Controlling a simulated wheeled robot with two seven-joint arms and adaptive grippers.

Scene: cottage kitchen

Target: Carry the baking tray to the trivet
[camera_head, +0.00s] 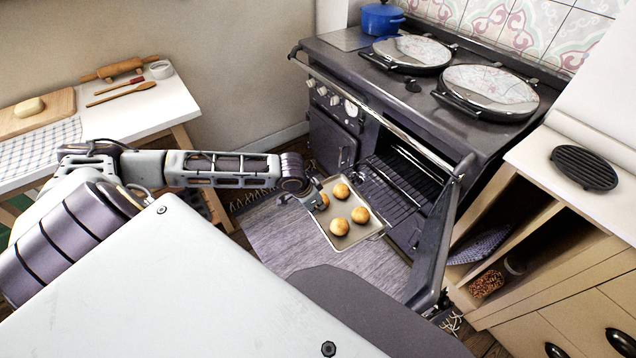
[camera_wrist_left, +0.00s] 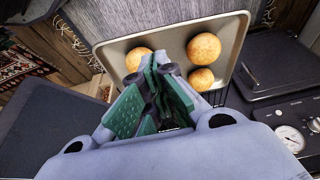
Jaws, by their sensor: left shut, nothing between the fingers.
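The baking tray (camera_head: 366,231) is pale metal with several golden buns on it. It is in front of the open oven, above the grey rug; what supports it is hard to tell. My left gripper (camera_head: 316,201) is at the tray's near left edge. In the left wrist view the tray (camera_wrist_left: 172,46) lies just beyond the green-padded fingers (camera_wrist_left: 152,108), which are shut with nothing between them. The trivet (camera_head: 584,168), dark, round and ribbed, lies flat on the right-hand counter. My right gripper is out of view.
The oven door (camera_head: 440,245) stands open to the right of the tray, with a wire rack (camera_head: 400,180) inside the oven. Free counter (camera_head: 545,150) surrounds the trivet. A side table (camera_head: 165,105) at left holds a rolling pin, spoon and board.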

